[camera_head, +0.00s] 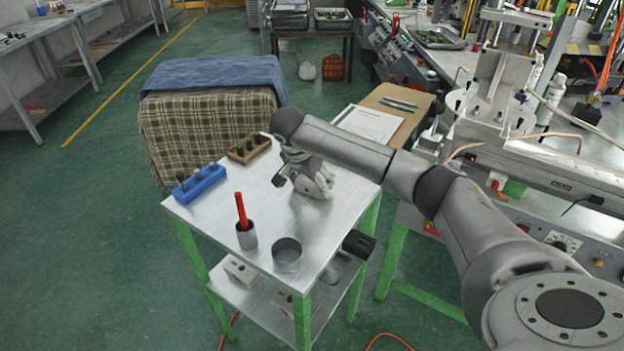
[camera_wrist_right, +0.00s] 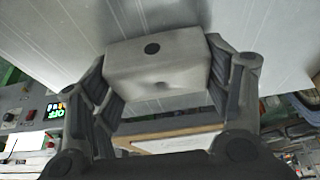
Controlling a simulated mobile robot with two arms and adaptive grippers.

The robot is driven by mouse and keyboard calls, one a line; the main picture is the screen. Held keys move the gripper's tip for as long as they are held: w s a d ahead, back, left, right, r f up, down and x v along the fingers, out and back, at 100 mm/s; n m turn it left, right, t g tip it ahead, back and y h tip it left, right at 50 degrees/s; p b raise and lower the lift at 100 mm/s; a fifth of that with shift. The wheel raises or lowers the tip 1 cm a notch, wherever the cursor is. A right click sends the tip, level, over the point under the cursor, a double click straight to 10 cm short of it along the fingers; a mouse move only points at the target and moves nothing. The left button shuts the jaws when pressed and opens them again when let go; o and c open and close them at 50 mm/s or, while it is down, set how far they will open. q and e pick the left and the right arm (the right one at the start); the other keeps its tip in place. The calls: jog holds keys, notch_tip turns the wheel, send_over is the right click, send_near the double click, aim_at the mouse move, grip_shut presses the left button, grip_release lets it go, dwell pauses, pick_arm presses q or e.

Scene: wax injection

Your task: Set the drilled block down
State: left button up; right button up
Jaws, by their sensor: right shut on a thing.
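The drilled block (camera_wrist_right: 157,72) is a grey metal block with a dark round hole in its face and a fainter hole below. In the wrist view it sits between the two fingers of my right gripper (camera_wrist_right: 165,88), which is shut on it. In the head view my right gripper (camera_head: 318,184) points down over the back right part of the metal cart top (camera_head: 215,222). The gripper largely hides the block there. I cannot tell whether the block touches the cart top.
A blue rack (camera_head: 200,184) and a wooden rack (camera_head: 249,149) stand at the cart's left and back. Pale blocks (camera_head: 240,271) lie on the lower shelf. The cart's middle is clear.

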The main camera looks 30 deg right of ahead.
jog(key=o, duration=1.3)
jog(key=shift+f, duration=0.1)
jog(key=shift+r, duration=0.3)
jog(key=b+v, duration=0.2)
jog(key=v, duration=0.9)
jog(key=shift+s+a+r, duration=0.1)
jog(key=shift+a+r, duration=0.2)
